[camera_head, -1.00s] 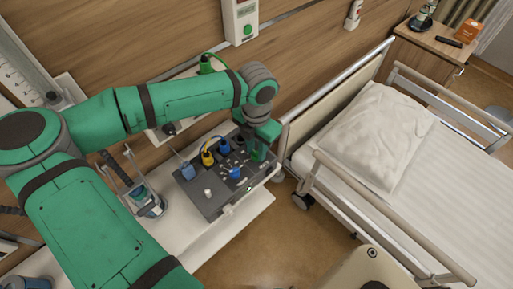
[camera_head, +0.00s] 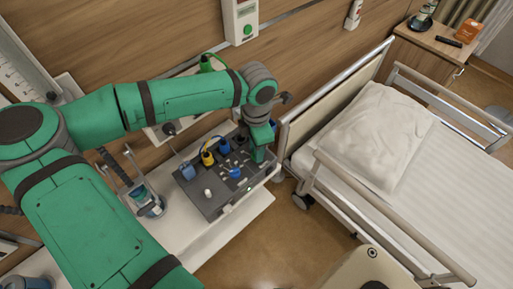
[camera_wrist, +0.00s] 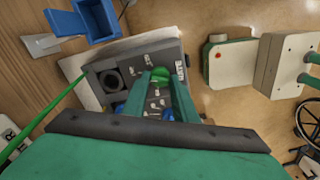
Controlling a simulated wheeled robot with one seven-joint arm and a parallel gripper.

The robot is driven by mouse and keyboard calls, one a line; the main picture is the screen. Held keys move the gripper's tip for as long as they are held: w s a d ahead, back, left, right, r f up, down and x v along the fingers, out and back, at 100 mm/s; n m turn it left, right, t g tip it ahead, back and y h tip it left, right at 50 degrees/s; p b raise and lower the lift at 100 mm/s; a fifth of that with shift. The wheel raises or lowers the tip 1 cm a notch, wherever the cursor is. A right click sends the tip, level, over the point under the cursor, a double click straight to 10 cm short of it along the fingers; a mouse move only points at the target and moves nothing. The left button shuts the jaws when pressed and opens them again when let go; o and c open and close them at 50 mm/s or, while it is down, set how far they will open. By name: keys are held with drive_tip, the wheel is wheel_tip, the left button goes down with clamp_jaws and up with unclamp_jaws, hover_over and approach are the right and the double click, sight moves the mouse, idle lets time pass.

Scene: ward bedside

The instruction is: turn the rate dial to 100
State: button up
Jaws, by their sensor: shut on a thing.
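The grey control panel (camera_head: 213,208) lies on the white shelf beside the bed, with sockets, plugs and small white-marked controls on top. My gripper (camera_head: 259,158) points down at its right end, near the bed. In the wrist view my gripper (camera_wrist: 160,78) has its two green fingers over the panel (camera_wrist: 108,64), shut on a small part there, which I take to be the rate dial. The fingers hide most of that part, and a green rounded piece (camera_wrist: 180,71) shows at the fingertips. I cannot read the dial's setting or its scale.
A yellow plug (camera_head: 207,158) and blue plugs (camera_head: 188,171) stand on the panel left of my gripper. The bed rail (camera_head: 285,135) is close on the right. A blue bin (camera_wrist: 97,20) shows in the wrist view.

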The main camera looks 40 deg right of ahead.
drive_tip(key=o, duration=1)
drive_tip(key=shift+o, duration=0.2)
wheel_tip(320, 180, up, 11)
